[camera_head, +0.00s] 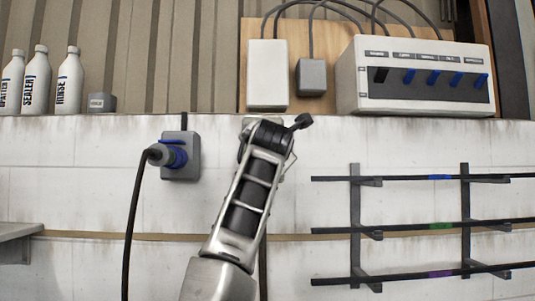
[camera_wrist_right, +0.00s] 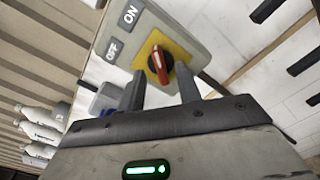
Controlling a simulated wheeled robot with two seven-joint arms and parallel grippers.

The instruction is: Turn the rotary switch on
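The rotary switch is a grey box (camera_wrist_right: 185,25) with a yellow plate (camera_wrist_right: 181,47) and a red knob (camera_wrist_right: 158,62), seen close in the right wrist view. ON and OFF labels are on its face, left of the knob. The knob's handle runs nearly upright in that picture; I cannot tell which label it is set to. My right gripper (camera_wrist_right: 160,76) is open, its two fingertips on either side of the knob; contact is not clear. In the head view my arm covers the switch and the gripper's fingers. My left gripper is not in view.
In the head view a grey socket (camera_head: 190,171) with a blue plug (camera_head: 174,155) and black cable is left of my arm. Black rods on a rack (camera_head: 355,215) are at right. Bottles (camera_head: 69,80), adapters (camera_head: 267,75) and a switch panel (camera_head: 410,103) are above.

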